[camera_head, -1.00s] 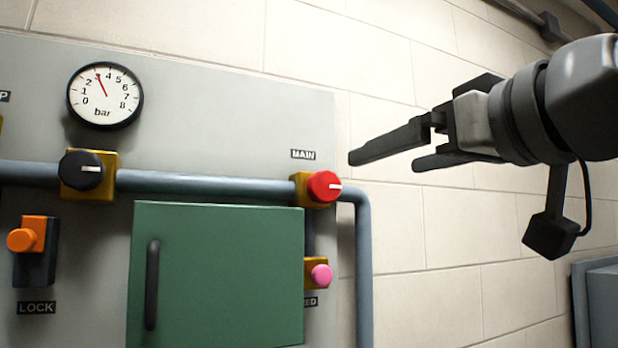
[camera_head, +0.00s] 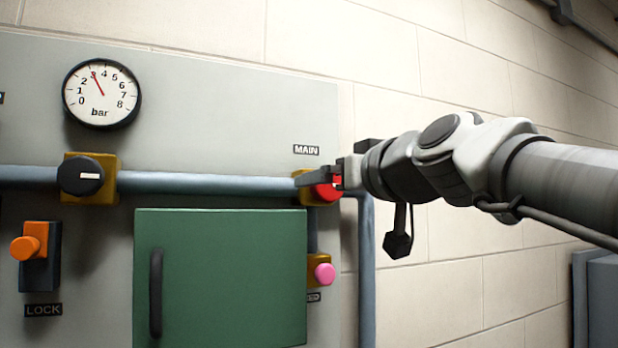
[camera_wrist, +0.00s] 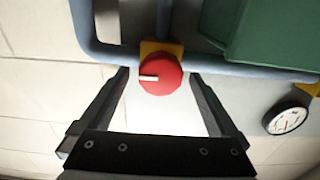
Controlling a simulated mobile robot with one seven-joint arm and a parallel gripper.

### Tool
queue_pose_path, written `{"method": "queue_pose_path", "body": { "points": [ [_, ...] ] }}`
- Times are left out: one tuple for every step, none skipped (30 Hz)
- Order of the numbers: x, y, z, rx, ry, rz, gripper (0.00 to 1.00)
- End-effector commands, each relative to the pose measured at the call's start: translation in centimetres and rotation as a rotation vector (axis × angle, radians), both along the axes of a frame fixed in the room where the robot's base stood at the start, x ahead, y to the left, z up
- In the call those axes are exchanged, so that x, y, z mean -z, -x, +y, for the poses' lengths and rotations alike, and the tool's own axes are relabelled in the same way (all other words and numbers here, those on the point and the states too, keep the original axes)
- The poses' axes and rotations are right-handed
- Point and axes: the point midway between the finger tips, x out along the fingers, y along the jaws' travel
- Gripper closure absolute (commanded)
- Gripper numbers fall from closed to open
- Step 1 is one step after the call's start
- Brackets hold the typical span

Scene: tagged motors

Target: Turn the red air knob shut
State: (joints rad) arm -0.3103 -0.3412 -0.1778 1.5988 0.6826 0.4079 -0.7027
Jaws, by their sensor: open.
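The red knob (camera_head: 328,194) sits on a yellow valve body on the blue-grey pipe, under the MAIN label. In the head view my gripper (camera_head: 322,178) is at the knob and covers part of it. In the wrist view the knob (camera_wrist: 165,80) shows whole, its white mark pointing left, along the pipe. My open gripper (camera_wrist: 160,76) has one finger on each side of the knob, with a visible gap to each. I cannot tell how deep the fingertips reach along it.
A green door (camera_head: 220,275) lies below the pipe, with a pink button (camera_head: 324,272) at its right. A black knob (camera_head: 82,176) is further left on the pipe. A gauge (camera_head: 101,94) reads about 3 bar. An orange knob (camera_head: 26,247) is above LOCK.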

Motion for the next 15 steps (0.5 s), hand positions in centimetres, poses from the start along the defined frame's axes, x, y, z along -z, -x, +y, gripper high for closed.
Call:
{"method": "queue_pose_path", "body": {
  "points": [
    [-0.01, -0.03, 0.01, 0.000, 0.000, 0.000, 0.03],
    [-0.01, -0.03, 0.01, 0.000, 0.000, -0.001, 0.03],
    [0.00, -0.02, 0.01, 0.000, 0.000, -0.001, 0.03],
    [0.00, -0.02, 0.01, 0.000, 0.000, -0.001, 0.03],
    [0.00, -0.01, 0.00, 0.000, 0.000, 0.000, 0.03],
    [0.00, -0.01, 0.01, 0.000, 0.000, 0.000, 0.03],
    [0.00, -0.01, 0.00, 0.000, 0.000, 0.000, 0.09],
    [0.00, 0.00, 0.01, 0.000, 0.000, 0.000, 0.14],
    [0.00, 0.00, 0.01, 0.000, 0.000, 0.000, 0.21],
    [0.00, 0.00, 0.01, 0.000, 0.000, 0.000, 0.27],
    [0.00, 0.00, 0.01, 0.000, 0.000, 0.000, 0.32],
    [0.00, 0.01, 0.01, 0.000, 0.000, 0.000, 0.39],
    [0.00, 0.01, 0.01, 0.000, 0.000, 0.000, 0.45],
    [0.00, 0.01, 0.01, 0.000, 0.000, 0.000, 0.50],
    [0.00, 0.01, 0.01, 0.000, 0.000, 0.000, 0.57]
  ]
}}
